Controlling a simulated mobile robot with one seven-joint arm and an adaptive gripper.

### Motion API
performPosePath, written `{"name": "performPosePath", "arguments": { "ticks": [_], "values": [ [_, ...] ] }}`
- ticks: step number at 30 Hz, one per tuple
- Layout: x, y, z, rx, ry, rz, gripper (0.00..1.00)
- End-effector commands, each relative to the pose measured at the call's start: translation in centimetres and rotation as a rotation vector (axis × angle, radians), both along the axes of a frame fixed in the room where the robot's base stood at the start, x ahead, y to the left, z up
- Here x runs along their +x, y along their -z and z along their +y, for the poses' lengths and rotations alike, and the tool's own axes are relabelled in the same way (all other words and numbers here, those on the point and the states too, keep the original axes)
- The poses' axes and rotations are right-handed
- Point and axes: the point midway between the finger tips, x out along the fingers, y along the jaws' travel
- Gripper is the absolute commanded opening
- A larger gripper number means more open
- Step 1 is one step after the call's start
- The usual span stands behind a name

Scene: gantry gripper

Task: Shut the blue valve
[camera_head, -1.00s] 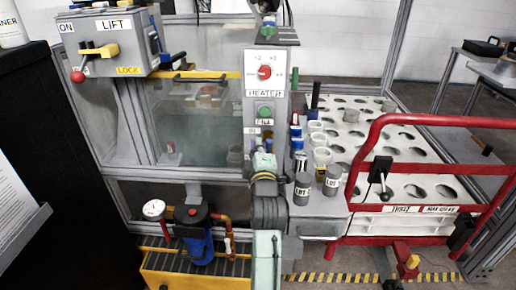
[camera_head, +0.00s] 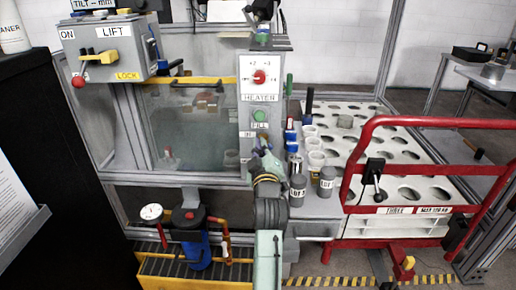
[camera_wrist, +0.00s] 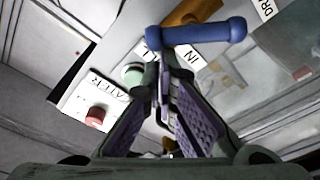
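The blue valve handle (camera_wrist: 200,33) is a dumbbell-shaped bar at the top of the wrist view, in front of an orange-brown pipe (camera_wrist: 195,12) and near the "IN" label (camera_wrist: 193,62). In the head view I cannot make it out; my arm covers that spot. My gripper (camera_wrist: 165,72) points at the panel with its purple-padded fingers a little apart. Nothing is clearly held between them. The fingertips appear just below the handle in the wrist view; I cannot tell whether they touch it. In the head view, my gripper (camera_head: 262,148) is in front of the lower heater panel.
The heater panel (camera_head: 244,97) carries a red knob (camera_head: 259,77) and a green button (camera_head: 260,115). Several bottles and cups, including a grey bottle (camera_head: 297,190), stand close to my gripper's right. A red-railed cart (camera_head: 400,121) is farther right. A lift box (camera_head: 110,50) is at upper left.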

Motion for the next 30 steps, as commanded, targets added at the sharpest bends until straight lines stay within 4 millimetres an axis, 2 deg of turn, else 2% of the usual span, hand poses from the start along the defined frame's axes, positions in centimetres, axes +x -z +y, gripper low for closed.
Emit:
{"name": "performPosePath", "arguments": {
  "ticks": [21,30],
  "values": [
    [0.0,0.8,-2.6,0.624,0.001,0.001,0.0],
    [0.0,1.1,-3.1,0.664,0.002,0.002,0.0]
  ]
}}
